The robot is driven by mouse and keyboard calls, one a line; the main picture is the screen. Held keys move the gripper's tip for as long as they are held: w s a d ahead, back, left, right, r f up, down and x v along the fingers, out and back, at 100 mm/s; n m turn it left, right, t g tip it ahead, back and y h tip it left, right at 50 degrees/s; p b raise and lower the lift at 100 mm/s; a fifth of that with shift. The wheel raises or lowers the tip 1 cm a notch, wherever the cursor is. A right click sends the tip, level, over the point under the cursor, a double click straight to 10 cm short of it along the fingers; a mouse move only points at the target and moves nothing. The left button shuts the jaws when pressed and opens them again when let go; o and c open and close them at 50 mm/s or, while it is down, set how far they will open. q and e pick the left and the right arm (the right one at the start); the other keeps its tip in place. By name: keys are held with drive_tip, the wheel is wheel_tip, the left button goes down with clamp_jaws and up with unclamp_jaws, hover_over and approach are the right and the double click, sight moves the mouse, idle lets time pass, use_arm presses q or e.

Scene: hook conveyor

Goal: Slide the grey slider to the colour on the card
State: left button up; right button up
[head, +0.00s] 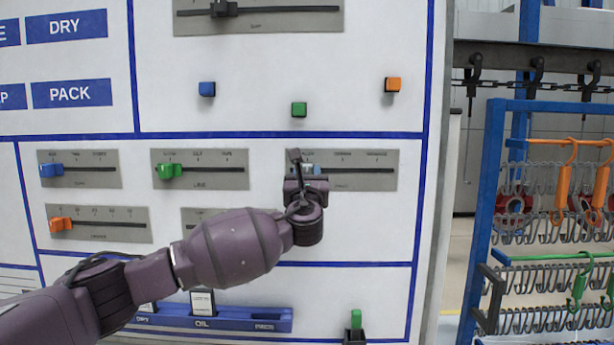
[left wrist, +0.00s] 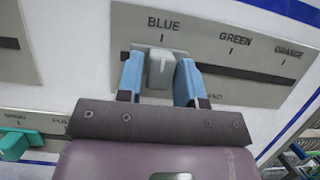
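The grey slider (left wrist: 160,68) stands at the BLUE mark, the left end of its slot, in the left wrist view. Its plate (left wrist: 262,92) also carries GREEN and ORANGE marks to the right. In the head view my left gripper (head: 304,170) covers most of the knob and the left end of the plate (head: 370,182). White cards stand in a blue rack (head: 250,321) below; I cannot read a colour on the card (head: 203,302). My right gripper is not in view.
Nearby plates carry a green slider (head: 170,171), a blue slider (head: 51,170) and an orange slider (head: 60,224). Blue, green and orange knobs sit above. A green-topped lever (head: 356,320) stands low. A blue rack with hangers (head: 495,200) is at the right.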

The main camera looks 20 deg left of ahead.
use_arm(q)
clamp_jaws()
drive_tip(key=d, duration=0.2)
drive_tip(key=w+d, duration=0.1)
drive_tip(key=d, duration=0.1)
drive_tip(key=w+d+p, duration=0.1)
drive_tip(key=d, duration=0.2)
drive_tip(key=shift+w+d, duration=0.2)
drive_tip(key=shift+d, duration=0.4)
drive_tip(key=shift+o, duration=1.9)
unclamp_jaws()
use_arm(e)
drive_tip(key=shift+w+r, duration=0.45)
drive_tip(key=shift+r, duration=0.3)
use_arm(q)
drive_tip(key=shift+s, duration=0.1)
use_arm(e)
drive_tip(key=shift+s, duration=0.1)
